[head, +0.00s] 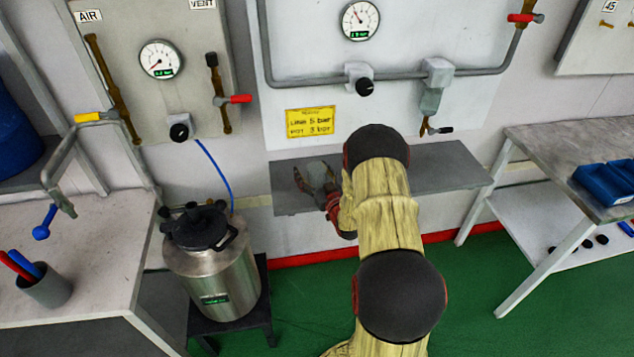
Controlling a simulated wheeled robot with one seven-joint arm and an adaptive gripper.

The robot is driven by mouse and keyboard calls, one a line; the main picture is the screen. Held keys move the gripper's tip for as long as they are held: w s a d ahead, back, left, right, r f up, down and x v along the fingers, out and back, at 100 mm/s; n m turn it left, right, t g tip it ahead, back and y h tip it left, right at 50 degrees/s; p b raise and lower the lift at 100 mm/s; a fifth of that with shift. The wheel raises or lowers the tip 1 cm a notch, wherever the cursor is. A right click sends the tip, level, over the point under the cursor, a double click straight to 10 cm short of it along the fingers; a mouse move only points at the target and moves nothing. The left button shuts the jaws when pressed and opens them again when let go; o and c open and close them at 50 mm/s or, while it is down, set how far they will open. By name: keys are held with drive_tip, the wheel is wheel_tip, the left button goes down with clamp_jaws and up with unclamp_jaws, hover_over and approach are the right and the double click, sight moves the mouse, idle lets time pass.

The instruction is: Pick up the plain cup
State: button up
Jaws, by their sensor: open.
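A small grey shape, which looks like the plain cup (315,174), is on the grey wall shelf (440,168), below the yellow note. My gripper (318,183) is over the left part of the shelf, with its reddish fingers spread on either side of this shape. The fingers are open. Whether they touch it I cannot tell, as it is small and partly hidden by the gripper. My arm covers the middle of the shelf.
A steel pressure pot (215,275) with a black lid stands on a dark stool left of the shelf. A blue hose (218,170) runs up from it. A grey holder (45,287) with red and blue handles stands on the left bench. Blue bins (605,185) sit on the right bench.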

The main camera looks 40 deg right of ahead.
drive_tip(key=shift+c, duration=0.6)
drive_tip(key=c, duration=1.1)
drive_tip(key=shift+c, duration=0.7)
